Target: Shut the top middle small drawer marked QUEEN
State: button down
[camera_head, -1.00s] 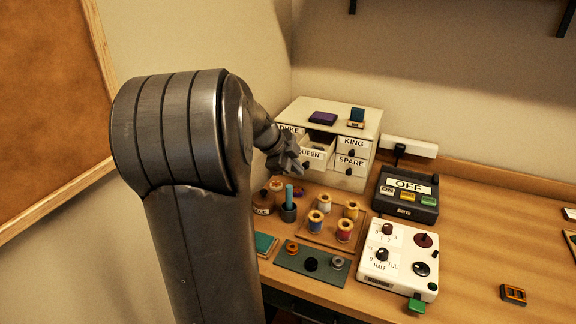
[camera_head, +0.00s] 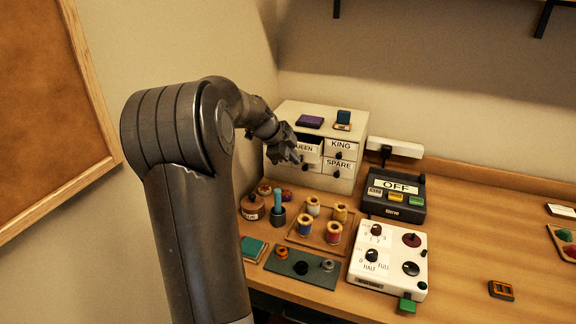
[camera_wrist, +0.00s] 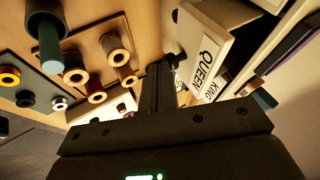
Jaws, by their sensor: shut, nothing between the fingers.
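The small cream drawer cabinet (camera_head: 352,109) stands at the back of the table against the wall. Its top middle drawer, the QUEEN drawer (camera_head: 309,150), sticks out, with a dark gap showing behind its front. The QUEEN label also shows in the wrist view (camera_wrist: 206,62). My gripper (camera_head: 299,158) is shut and empty, at the drawer's front and partly covering it. In the wrist view the shut fingers (camera_wrist: 158,88) are close beside the QUEEN front; I cannot tell whether they touch it.
The KING drawer (camera_head: 341,146) and SPARE drawer (camera_head: 339,166) are closed on the right. A purple box (camera_head: 310,121) and a blue item (camera_head: 343,117) lie on the cabinet top. Thread spools stand on a wooden tray (camera_head: 318,239) in front. A switch box (camera_head: 394,194) is at right.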

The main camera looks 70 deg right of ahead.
jog(key=d, duration=0.5)
jog(key=shift+d, duration=0.75)
jog(key=shift+r, duration=0.1)
jog(key=shift+a, duration=0.1)
jog(key=shift+a, duration=0.3)
jog(key=a+r, duration=0.1)
jog(key=a, duration=0.3)
send_near(300, 147)
jog(key=a, duration=0.2)
jog(key=shift+w+a+f, duration=0.15)
jog(key=shift+w+a, duration=0.05)
jog(key=shift+a, duration=0.15)
